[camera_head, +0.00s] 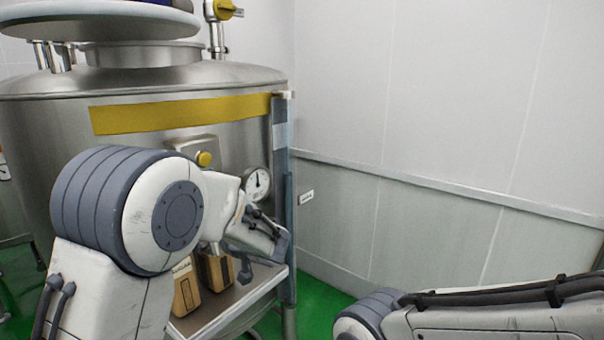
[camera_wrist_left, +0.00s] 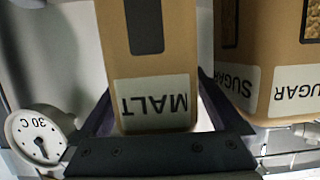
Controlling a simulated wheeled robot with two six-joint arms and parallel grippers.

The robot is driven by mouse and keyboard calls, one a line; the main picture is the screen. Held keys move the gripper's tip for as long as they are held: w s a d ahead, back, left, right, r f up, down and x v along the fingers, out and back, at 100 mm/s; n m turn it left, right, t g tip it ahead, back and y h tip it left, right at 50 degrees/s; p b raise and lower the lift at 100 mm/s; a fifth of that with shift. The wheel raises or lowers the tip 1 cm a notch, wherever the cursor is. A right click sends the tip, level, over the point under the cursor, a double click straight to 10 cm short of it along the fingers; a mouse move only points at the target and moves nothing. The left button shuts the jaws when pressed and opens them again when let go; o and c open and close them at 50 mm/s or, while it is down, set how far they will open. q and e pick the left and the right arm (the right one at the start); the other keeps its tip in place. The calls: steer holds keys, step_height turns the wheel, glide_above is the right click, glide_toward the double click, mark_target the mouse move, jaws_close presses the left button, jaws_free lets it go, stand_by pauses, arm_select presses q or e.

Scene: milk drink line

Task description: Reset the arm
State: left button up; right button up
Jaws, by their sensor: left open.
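The picture of the labels is upside down. My right arm (camera_head: 490,318) lies along the lower right of the head view, and its gripper is out of view.
A tan SUGAR box (camera_wrist_left: 285,60) stands beside the malt box. Tan boxes (camera_head: 186,292) stand on a metal shelf (camera_head: 235,312) before the large steel tank (camera_head: 60,125). A round dial gauge (camera_head: 257,184) is close to my left wrist. A grey wall (camera_head: 430,110) is at the right.

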arm_select(q)
steer(key=shift+s+d+r+b, duration=0.1)
steer(key=shift+d+r+b, duration=0.05)
steer(key=shift+r+b, duration=0.25)
steer(key=shift+s+d+r+b, duration=0.15)
steer(key=shift+r+b, duration=0.1)
steer(key=shift+r, duration=0.7)
steer(key=shift+w, duration=0.1)
steer(key=shift+f, duration=0.1)
